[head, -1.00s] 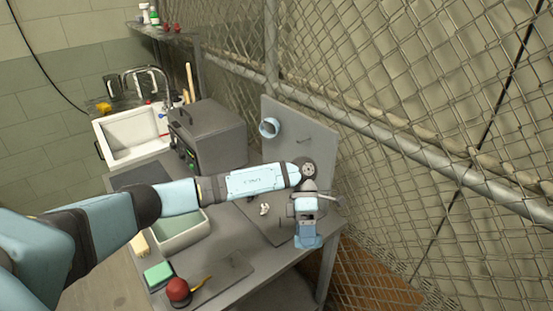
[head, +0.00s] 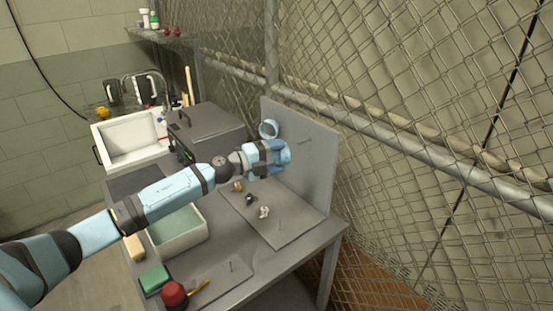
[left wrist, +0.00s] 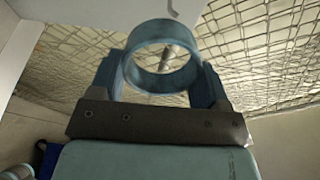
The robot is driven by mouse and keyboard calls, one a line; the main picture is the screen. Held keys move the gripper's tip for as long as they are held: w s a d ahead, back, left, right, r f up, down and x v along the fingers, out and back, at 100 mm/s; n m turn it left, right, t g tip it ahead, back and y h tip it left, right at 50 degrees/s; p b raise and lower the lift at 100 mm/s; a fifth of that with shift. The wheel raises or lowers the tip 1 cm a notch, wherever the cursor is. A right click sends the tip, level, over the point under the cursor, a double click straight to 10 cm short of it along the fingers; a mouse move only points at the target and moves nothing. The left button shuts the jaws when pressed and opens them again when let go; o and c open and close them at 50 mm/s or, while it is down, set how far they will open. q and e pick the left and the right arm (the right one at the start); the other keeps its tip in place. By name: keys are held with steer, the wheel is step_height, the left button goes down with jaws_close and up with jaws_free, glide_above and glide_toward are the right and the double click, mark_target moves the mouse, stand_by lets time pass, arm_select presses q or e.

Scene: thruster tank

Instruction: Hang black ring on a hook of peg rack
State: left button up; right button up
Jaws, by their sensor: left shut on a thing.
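The peg rack (head: 318,165) is a grey upright panel with thin pegs, at the right end of the table. My left gripper (head: 281,153) is in front of the panel, just below that ring. In the left wrist view it is shut on another ring (left wrist: 160,60), which looks blue-grey rather than black. A small peg tip (left wrist: 172,9) shows at the top, apart from the ring. My right gripper is not in view.
Small parts, one white (head: 264,212), lie on the flat plate before the rack. A grey-green bin (head: 181,243), a green block (head: 155,278) and a red knob (head: 173,293) are nearer. Chain-link fence (head: 420,90) runs along the right.

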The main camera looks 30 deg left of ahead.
arm_select(q)
steer(key=shift+w+d+f+b, duration=0.25)
steer(key=shift+w+d+b, duration=0.25)
steer(key=shift+w, duration=0.95)
steer(key=shift+w+d+f+b, duration=0.25)
steer(key=shift+w+d+b, duration=0.2)
steer(key=shift+w, duration=1)
steer(key=shift+w+d+f+b, duration=0.25)
steer(key=shift+w+d+b, duration=0.25)
steer(key=shift+w, duration=0.95)
steer(key=shift+f, duration=0.25)
